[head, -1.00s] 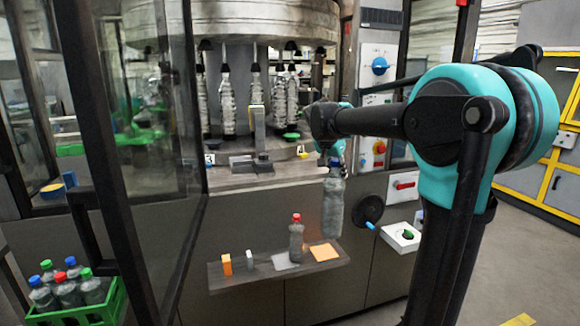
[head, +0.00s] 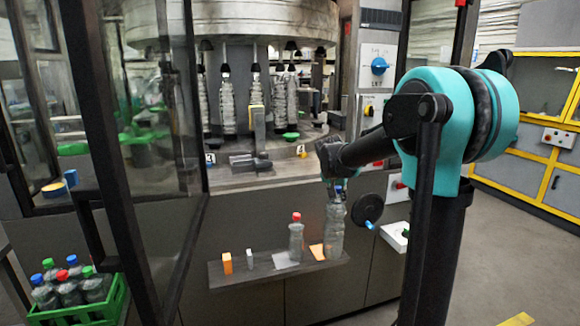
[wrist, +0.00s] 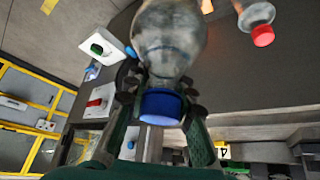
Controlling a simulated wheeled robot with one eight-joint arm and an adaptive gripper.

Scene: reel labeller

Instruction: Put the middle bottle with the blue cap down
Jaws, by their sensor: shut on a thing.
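The clear bottle with the blue cap (head: 334,232) hangs upright from my gripper (head: 337,184) at the right end of the small shelf (head: 232,278). Its base is level with the shelf top, partly in front of the orange square (head: 316,251); I cannot tell whether it touches. In the wrist view, my gripper (wrist: 162,100) is shut around the bottle's neck, just by the blue cap (wrist: 161,106). A bottle with a red cap (head: 296,240) stands on the shelf to its left; it also shows in the wrist view (wrist: 262,32).
A green crate (head: 108,306) of capped bottles is at lower left. The open glass door (head: 150,160) stands left. A black handwheel (head: 370,211) is close right of the held bottle.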

